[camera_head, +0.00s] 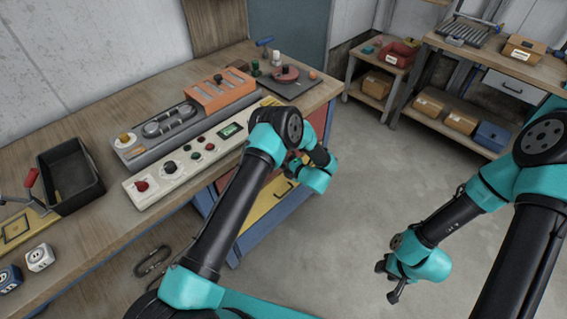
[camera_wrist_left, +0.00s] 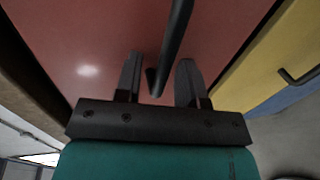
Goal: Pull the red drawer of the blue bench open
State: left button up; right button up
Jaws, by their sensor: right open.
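The red drawer (camera_wrist_left: 85,45) fills most of the left wrist view, its front flush beside the yellow one. Its dark bar handle (camera_wrist_left: 176,40) runs down between the two fingers of my left gripper (camera_wrist_left: 158,78). The fingers stand apart with a gap on each side of the bar. In the head view a strip of the red drawer (camera_head: 319,118) shows on the blue bench (camera_head: 246,241), and my left arm hides its handle and the left fingertips. My right gripper (camera_head: 387,283) is open and empty over the floor.
The yellow drawer (camera_head: 262,213) with its handle lies below the red one. The bench top holds a control panel (camera_head: 190,160), an orange unit (camera_head: 222,90) and a black bin (camera_head: 72,176). A shelf bench (camera_head: 455,95) stands at the back right. The floor between is clear.

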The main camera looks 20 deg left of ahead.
pick_arm(q)
grip_shut()
dwell(0.4)
